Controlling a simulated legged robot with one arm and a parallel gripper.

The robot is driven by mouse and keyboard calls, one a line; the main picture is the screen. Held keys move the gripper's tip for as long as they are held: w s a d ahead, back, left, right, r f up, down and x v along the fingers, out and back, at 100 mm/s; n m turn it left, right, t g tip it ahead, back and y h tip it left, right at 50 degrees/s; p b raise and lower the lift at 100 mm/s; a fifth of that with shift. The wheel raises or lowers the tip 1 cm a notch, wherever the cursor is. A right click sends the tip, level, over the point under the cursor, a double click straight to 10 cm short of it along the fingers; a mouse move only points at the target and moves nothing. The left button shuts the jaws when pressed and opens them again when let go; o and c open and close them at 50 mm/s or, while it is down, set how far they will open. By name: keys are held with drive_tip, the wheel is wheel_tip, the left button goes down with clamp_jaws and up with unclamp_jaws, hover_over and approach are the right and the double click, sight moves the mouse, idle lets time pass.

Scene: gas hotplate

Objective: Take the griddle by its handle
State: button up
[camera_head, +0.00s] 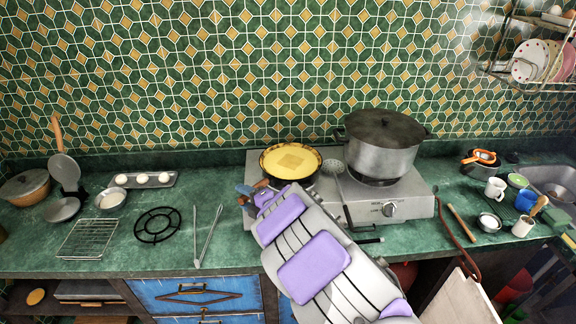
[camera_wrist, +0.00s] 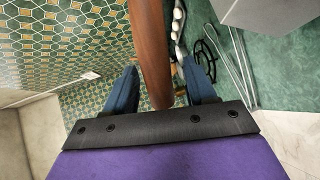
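My gripper (camera_head: 246,190) is at the left front of the griddle. In the wrist view my gripper (camera_wrist: 160,75) has its two blue fingers apart, one on each side of the handle, with a gap visible on the right side. In the head view my arm and gripper hide most of the handle.
A large lidded pot (camera_head: 382,150) stands on the right burner. Tongs (camera_head: 208,236), a burner grate (camera_head: 158,225) and a wire rack (camera_head: 88,239) lie to the left. Behind is a tiled wall (camera_head: 200,80).

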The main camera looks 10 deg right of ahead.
clamp_jaws()
idle(0.6)
